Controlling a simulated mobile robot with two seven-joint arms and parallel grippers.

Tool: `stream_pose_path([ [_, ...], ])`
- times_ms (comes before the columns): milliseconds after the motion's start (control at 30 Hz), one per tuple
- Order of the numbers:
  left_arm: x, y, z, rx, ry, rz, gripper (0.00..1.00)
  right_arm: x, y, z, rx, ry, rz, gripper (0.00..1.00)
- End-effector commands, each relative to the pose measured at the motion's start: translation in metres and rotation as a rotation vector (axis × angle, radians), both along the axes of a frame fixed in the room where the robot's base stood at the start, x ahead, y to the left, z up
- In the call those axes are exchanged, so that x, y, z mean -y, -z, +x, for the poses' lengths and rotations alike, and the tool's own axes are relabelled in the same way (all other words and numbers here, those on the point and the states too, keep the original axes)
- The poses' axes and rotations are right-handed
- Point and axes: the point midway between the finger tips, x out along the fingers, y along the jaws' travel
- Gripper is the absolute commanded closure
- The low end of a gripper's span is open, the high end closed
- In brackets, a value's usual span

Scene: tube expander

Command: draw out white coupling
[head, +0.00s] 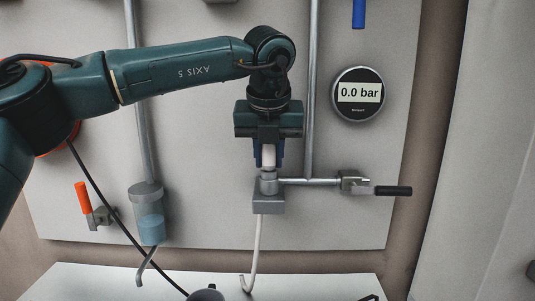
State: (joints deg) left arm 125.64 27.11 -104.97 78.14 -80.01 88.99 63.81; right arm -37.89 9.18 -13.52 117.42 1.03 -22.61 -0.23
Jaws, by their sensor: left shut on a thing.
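My left gripper (268,158) points down in front of the wall panel, with its blue fingers shut on the white coupling (269,153). The white coupling stands upright between the fingers, and its lower end meets the grey metal fitting (268,184) below. I cannot tell whether it is seated in that fitting or just touching it. The upper part of the coupling is hidden by the gripper. My right gripper is not in view.
A gauge (358,94) reading 0.0 bar hangs right of the gripper. A black-handled valve (392,190) sticks out right of the fitting. A white hose (257,250) hangs below. An orange-handled valve (83,198) and a bluish cup (150,226) are at left.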

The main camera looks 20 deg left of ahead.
Motion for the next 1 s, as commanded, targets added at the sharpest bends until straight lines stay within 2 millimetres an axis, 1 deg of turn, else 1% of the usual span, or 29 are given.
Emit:
stream_pose_path([
  [400,0.0,-0.008,0.0,0.005,-0.001,-0.002,1.0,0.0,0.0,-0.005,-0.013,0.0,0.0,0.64],
  [767,0.0,-0.012,0.0,0.002,0.0,0.0,1.0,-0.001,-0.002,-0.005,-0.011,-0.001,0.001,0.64],
  [900,0.0,-0.013,0.0,0.002,0.0,0.001,1.0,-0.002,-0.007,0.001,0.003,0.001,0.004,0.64],
  [1000,0.0,-0.015,0.0,0.001,0.0,0.0,1.0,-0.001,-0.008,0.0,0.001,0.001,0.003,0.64],
])
